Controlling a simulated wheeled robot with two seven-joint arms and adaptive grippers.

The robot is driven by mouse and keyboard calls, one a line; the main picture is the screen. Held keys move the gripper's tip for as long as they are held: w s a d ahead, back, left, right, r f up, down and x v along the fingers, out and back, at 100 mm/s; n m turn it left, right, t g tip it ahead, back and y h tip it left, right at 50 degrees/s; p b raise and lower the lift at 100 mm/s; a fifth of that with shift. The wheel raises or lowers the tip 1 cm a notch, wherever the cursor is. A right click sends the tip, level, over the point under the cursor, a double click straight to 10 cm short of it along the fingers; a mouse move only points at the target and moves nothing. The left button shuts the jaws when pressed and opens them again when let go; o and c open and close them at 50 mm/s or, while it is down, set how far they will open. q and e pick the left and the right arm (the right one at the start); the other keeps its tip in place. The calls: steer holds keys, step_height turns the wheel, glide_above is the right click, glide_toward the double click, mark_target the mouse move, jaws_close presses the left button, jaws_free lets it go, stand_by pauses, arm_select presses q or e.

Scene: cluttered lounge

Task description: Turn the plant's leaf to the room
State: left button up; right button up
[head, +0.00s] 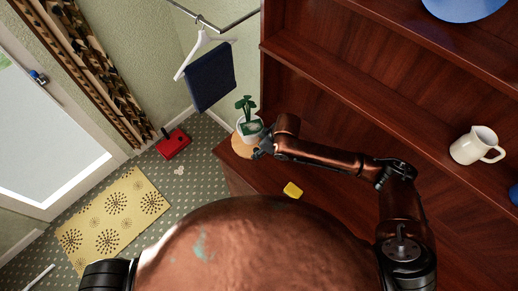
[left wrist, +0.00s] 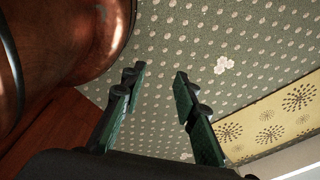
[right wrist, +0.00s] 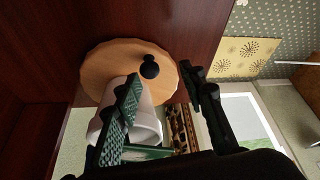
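The plant (head: 244,102) has a few green leaves and stands upright in a white pot (head: 243,121) with a green patch on its side. The pot stands on a round wooden board (head: 240,149) at the cabinet's corner; the board (right wrist: 102,63) also shows in the right wrist view. A black round knob (right wrist: 149,66) shows against the board, between my right fingertips in that view. My right gripper (head: 262,151) is open beside the pot; contact cannot be told. The white pot (right wrist: 150,112) is partly behind one finger. My left gripper (left wrist: 158,75) is open and empty above the carpet.
A yellow block (head: 293,190) lies on the cabinet top. A white jug (head: 474,146) and a blue plate (head: 464,6) are on the shelves. A dark blue cloth (head: 211,78) hangs behind the plant. A red object (head: 173,144) and yellow mat (head: 114,217) lie on the floor.

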mark_target(257, 150)
steer(key=w+f, duration=0.2)
steer(key=shift+w+a+f, duration=0.3)
steer(key=shift+w+f, duration=0.05)
steer(key=shift+f, duration=0.05)
steer(key=shift+s+d+r, duration=0.15)
steer(key=shift+s, duration=0.25)
steer(key=shift+s+r, duration=0.1)
steer(key=shift+s, duration=0.05)
steer(key=shift+c, duration=0.3)
steer(key=shift+w+f, duration=0.25)
steer(key=shift+w, duration=0.15)
steer(key=c, duration=0.3)
steer(key=shift+c, duration=1)
steer(key=shift+s+r, duration=0.15)
steer(key=shift+s, duration=0.05)
steer(key=c, duration=0.3)
jaws_close()
arm_select(q)
steer(key=shift+w, duration=0.85)
